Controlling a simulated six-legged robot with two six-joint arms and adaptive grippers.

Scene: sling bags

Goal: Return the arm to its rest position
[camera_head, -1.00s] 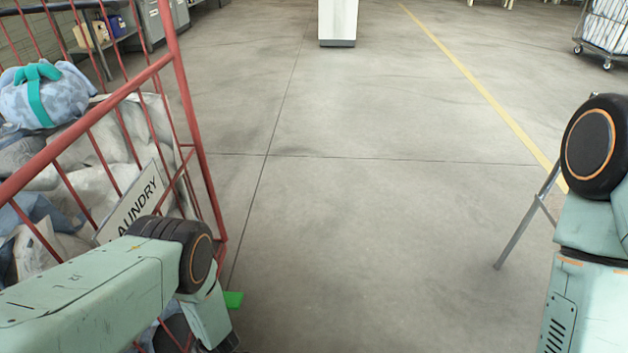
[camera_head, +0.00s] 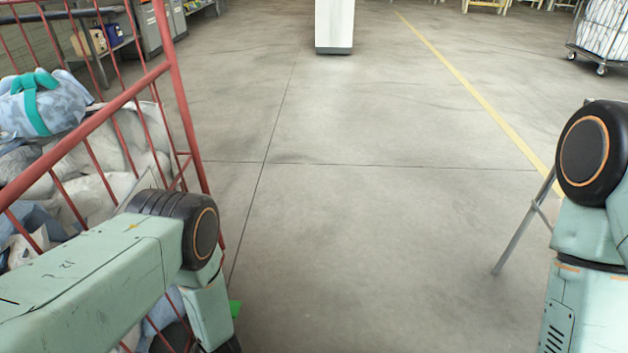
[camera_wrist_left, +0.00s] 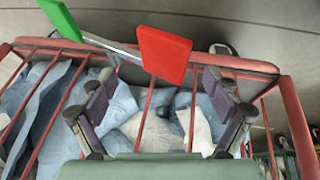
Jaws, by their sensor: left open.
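My left arm (camera_head: 100,275) reaches in from the left in the head view, its elbow beside the red cart's bars and its forearm pointing down. The gripper end is out of the head view. In the left wrist view my left gripper (camera_wrist_left: 160,90) has its two fingers wide apart with nothing held between them. Behind the fingers are the red cart's rail and bars and pale blue and white laundry. My right arm (camera_head: 590,240) stands at the right edge of the head view; its gripper is out of view.
The red-barred cart (camera_head: 130,95) holds white bags and a blue bundle with a teal strap (camera_head: 45,105). A metal leg (camera_head: 520,228) stands near my right arm. The middle floor is clear.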

